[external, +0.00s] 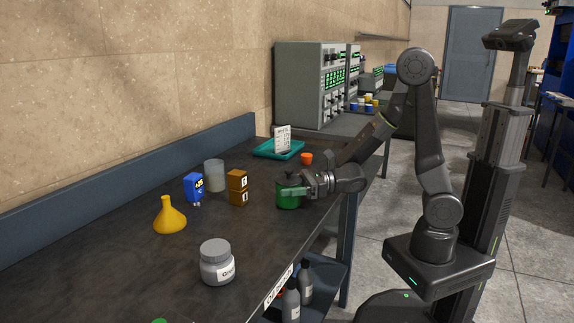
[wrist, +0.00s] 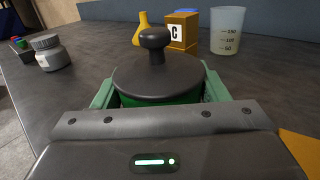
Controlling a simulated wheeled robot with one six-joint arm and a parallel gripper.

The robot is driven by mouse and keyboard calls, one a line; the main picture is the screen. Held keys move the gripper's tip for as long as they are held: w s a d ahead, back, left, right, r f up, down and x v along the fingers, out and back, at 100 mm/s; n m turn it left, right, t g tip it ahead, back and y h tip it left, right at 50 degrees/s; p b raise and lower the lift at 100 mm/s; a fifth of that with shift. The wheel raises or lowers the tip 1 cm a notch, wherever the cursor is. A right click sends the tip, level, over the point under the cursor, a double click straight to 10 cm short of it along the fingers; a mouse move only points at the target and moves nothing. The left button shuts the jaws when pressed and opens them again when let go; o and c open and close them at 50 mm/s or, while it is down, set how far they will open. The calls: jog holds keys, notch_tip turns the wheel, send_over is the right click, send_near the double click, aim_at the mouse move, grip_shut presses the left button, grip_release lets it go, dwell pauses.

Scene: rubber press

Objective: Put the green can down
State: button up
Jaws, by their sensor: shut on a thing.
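The green can (external: 287,197) has a dark lid with a knob. It is upright at the right front edge of the dark workbench (external: 120,252). My gripper (external: 291,189) is shut around the can's sides. In the wrist view the can's lid (wrist: 157,75) fills the middle, and the green fingers of my gripper (wrist: 157,92) lie on both sides of it. The can's base looks at or very close to the bench top; I cannot tell whether it touches.
Near the can stand brown lettered blocks (external: 238,188), a blue timer (external: 194,187), a clear beaker (external: 214,175), a yellow funnel (external: 169,216) and a grey jar (external: 217,262). A teal tray (external: 267,152) and an orange cup (external: 306,158) are behind.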

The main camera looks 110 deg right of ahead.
grip_shut()
jog(key=shift+r, duration=0.1)
